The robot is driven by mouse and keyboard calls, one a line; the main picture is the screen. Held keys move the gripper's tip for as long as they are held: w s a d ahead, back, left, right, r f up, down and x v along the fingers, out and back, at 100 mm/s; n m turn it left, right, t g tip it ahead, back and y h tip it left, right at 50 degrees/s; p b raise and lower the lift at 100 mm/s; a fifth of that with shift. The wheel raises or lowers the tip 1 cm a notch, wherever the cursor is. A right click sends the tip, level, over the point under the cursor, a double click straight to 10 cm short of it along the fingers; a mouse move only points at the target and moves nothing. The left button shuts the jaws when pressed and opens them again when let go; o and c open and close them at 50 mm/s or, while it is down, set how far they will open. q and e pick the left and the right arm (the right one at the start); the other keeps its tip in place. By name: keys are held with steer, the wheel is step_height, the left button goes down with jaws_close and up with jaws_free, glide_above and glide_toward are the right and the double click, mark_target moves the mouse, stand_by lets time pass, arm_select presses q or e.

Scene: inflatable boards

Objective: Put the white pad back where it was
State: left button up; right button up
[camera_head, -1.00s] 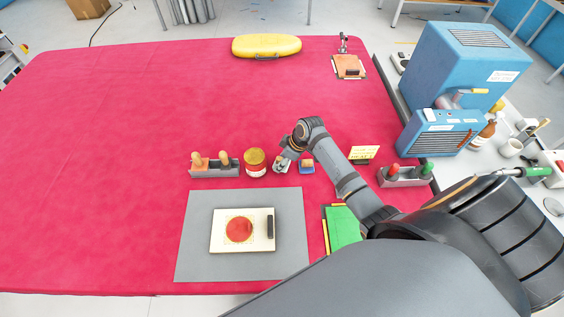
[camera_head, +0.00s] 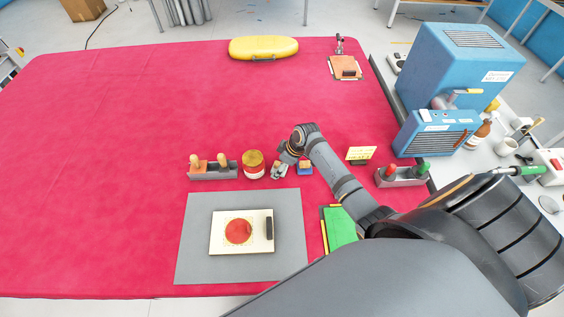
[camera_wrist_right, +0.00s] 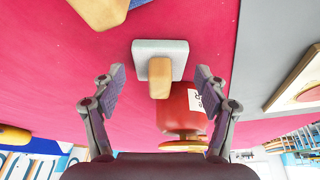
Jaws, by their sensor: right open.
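The white pad (camera_wrist_right: 174,48) is a pale square block with a wooden grip. In the right wrist view it sits on the red tabletop, ahead of and between my fingers. In the head view the pad (camera_head: 279,172) is partly hidden by my right gripper (camera_head: 284,160), between a red jar and a blue pad. My right gripper (camera_wrist_right: 158,90) is open and empty, its fingers apart on either side of the wooden grip. Contact with it does not show. My left gripper is not in view.
The jar (camera_head: 253,164) stands left of the white pad, the blue pad (camera_head: 305,168) right. A stamp rack (camera_head: 213,171) is farther left, another rack (camera_head: 402,178) right. A grey mat (camera_head: 190,263) holds a board with a red disc (camera_head: 238,231). The table's far left is clear.

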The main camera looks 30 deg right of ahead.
steer(key=v, duration=1.2)
steer(key=shift+b, duration=0.45)
